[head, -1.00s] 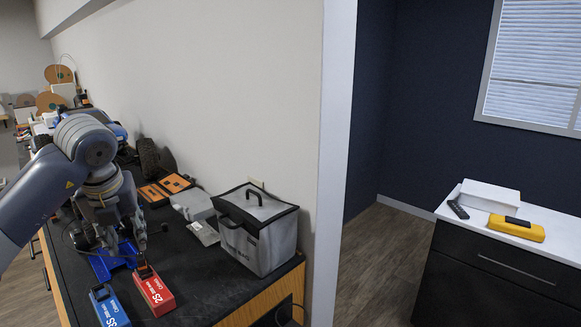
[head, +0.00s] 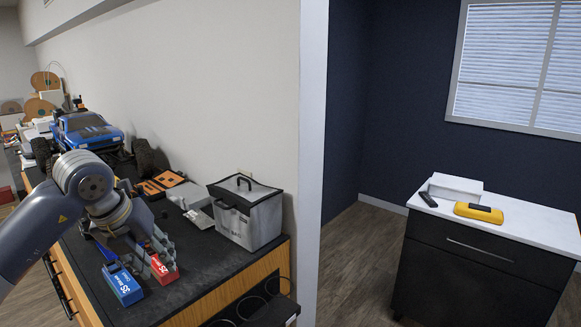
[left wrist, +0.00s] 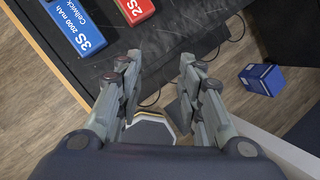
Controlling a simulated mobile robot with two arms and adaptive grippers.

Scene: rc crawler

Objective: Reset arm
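My left gripper (head: 160,258) hangs over the near part of the dark workbench (head: 205,275). In the left wrist view its two fingers (left wrist: 162,66) stand apart with nothing between them. A blue battery labelled 3S (head: 123,286) and a red battery labelled 2S (head: 165,269) lie on the bench by the gripper. In the head view the fingers cover part of the red one. Both batteries also show at the top of the left wrist view, the blue one (left wrist: 72,20) left of the red one (left wrist: 135,8), clear of the fingertips. My right gripper is not in view.
A grey lidded bag (head: 245,212) stands on the bench against the wall. A blue RC truck (head: 88,130) is farther back, with orange-and-black items (head: 162,182) nearer. A blue box (left wrist: 263,79) is on the floor. A white-topped cabinet (head: 490,235) stands at right.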

